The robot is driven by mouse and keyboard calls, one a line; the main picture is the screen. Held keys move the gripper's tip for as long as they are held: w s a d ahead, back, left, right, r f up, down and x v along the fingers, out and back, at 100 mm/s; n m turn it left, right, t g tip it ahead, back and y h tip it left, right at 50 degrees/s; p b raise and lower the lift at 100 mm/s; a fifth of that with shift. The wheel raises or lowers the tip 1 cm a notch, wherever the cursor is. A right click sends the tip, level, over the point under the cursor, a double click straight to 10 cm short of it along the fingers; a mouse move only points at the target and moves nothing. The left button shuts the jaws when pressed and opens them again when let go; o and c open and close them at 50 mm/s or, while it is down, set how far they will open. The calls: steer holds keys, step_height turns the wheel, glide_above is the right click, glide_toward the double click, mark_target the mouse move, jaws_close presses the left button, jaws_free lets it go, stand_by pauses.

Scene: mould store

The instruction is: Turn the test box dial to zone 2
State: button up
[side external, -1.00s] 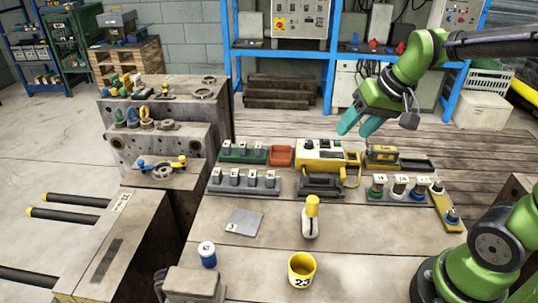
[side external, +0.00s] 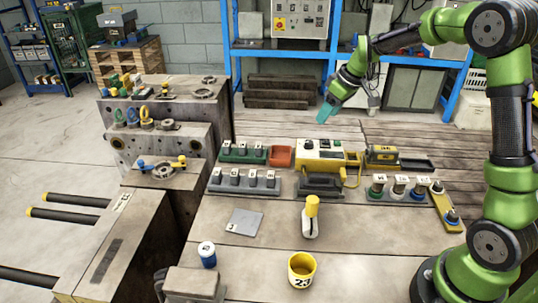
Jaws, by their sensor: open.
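The test box (side external: 322,151) is a yellow and cream case with dark controls on top, standing at the back middle of the wooden table. Its dial is too small here to read a zone. My gripper (side external: 326,113) has teal fingers and points down just behind and above the box, apart from it in the picture. The fingers are seen nearly edge on, and nothing shows between them.
A red tray (side external: 281,156) and a green rack (side external: 243,153) stand left of the box. A yellow device (side external: 382,154) and several bottles (side external: 397,187) stand right. A yellow cup (side external: 302,269) and a yellow-capped bottle (side external: 311,217) are in front. The table's middle has free room.

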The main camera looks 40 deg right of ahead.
mark_target(309, 142)
steer(key=x, duration=1.1)
steer(key=shift+w+a+f, duration=0.1)
steer(key=shift+w+f, duration=0.05)
steer(key=shift+c, duration=0.5)
jaws_close()
